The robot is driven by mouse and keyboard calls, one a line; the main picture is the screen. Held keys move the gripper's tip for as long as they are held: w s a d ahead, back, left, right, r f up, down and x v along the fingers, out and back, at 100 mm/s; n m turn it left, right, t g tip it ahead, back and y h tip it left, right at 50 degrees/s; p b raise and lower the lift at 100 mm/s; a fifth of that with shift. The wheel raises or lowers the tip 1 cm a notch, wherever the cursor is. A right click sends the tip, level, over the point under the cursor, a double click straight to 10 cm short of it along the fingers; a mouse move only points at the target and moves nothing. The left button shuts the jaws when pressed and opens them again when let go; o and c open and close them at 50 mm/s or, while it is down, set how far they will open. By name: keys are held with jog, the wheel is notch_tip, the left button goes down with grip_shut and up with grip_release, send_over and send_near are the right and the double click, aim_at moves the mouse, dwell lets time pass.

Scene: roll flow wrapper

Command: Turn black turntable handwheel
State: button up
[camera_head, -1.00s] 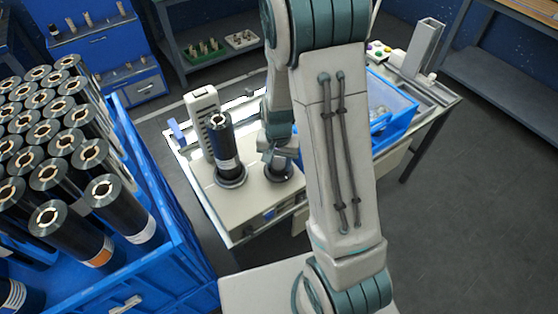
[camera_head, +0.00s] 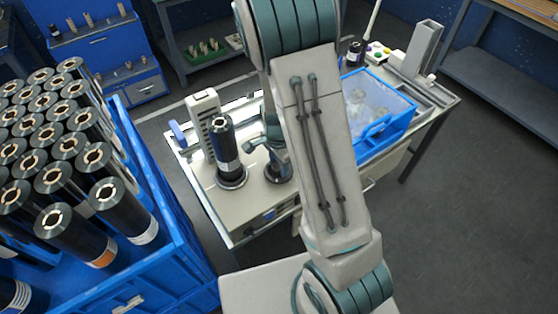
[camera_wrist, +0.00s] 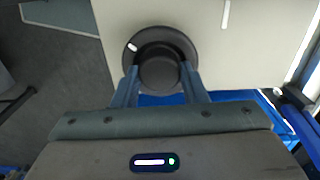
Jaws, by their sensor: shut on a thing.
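The black turntable handwheel (camera_wrist: 160,43) is round, with a raised central hub (camera_wrist: 159,68), on the pale machine top in the wrist view. My gripper (camera_wrist: 160,76) has one finger on each side of the hub and is shut on it. In the head view the handwheel (camera_head: 279,172) is partly hidden behind my arm, on the machine top to the right of a standing black film roll (camera_head: 226,148).
A blue crate (camera_head: 185,257) full of black rolls fills the left. A blue bin (camera_head: 392,136) with clear contents stands on the machine's right. A white slotted post (camera_head: 203,106) stands behind the standing roll. Open floor lies at the right.

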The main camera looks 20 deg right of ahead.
aim_at(279, 166)
jog(key=shift+m, duration=0.7)
jog(key=o, duration=1)
notch_tip(279, 166, up, 14)
jog(key=shift+f+p, duration=0.1)
jog(key=shift+p, duration=0.55)
